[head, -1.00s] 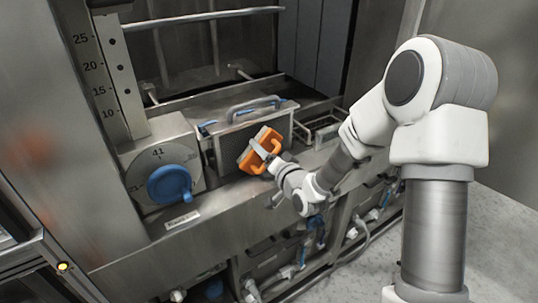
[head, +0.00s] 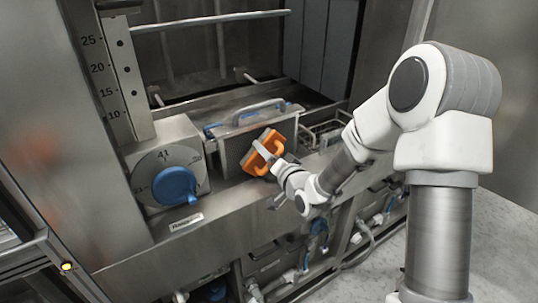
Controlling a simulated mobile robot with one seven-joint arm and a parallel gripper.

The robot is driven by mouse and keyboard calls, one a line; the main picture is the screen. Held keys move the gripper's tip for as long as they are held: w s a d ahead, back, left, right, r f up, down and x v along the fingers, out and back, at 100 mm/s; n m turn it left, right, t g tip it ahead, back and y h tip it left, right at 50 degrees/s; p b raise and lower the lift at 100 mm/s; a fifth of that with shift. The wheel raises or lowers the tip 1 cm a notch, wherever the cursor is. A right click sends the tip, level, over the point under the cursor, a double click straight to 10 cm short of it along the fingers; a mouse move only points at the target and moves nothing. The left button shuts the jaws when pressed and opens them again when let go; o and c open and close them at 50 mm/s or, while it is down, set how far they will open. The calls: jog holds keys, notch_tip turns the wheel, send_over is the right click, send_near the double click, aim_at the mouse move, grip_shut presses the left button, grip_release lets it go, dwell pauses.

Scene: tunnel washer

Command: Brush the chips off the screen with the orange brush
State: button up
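The orange brush (head: 256,162) is in the middle of the head view, tilted, with its pale bristle side facing left. My gripper (head: 270,154) is at the orange handle and appears shut on it. The brush is held in front of a grey box-like unit with a perforated front face, which looks like the screen (head: 233,148). The brush covers the right part of that face. I cannot tell whether the bristles touch it. Chips are too small to make out.
The unit has a grey top handle (head: 258,108) and blue clips. To its left is a dial with a blue knob (head: 174,186). To its right is a wire basket (head: 325,131). Hoses and fittings hang below the ledge.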

jog(key=shift+w+a, duration=0.4)
jog(key=shift+w, duration=0.1)
jog(key=shift+w+d+b, duration=0.2)
jog(key=shift+w+d, duration=0.35)
jog(key=shift+d, duration=0.35)
jog(key=shift+w+d+b, duration=0.2)
jog(key=shift+w+d, duration=0.3)
jog(key=shift+d, duration=0.4)
jog(key=shift+w+d, duration=1.2)
jog(key=shift+d, duration=0.4)
jog(key=shift+s+a+b, duration=0.5)
jog(key=shift+s+a, duration=0.05)
jog(key=shift+a, duration=0.35)
jog(key=shift+s+a+b, duration=0.5)
jog(key=shift+s+a, duration=0.05)
jog(key=shift+a, duration=0.35)
jog(key=shift+s+a+b, duration=0.4)
jog(key=shift+s+a, duration=0.2)
jog(key=shift+a, duration=0.25)
jog(key=shift+s+a+b, duration=0.4)
jog(key=shift+s+a, duration=0.15)
jog(key=shift+a, duration=0.25)
jog(key=shift+s+d, duration=0.1)
jog(key=shift+d, duration=0.05)
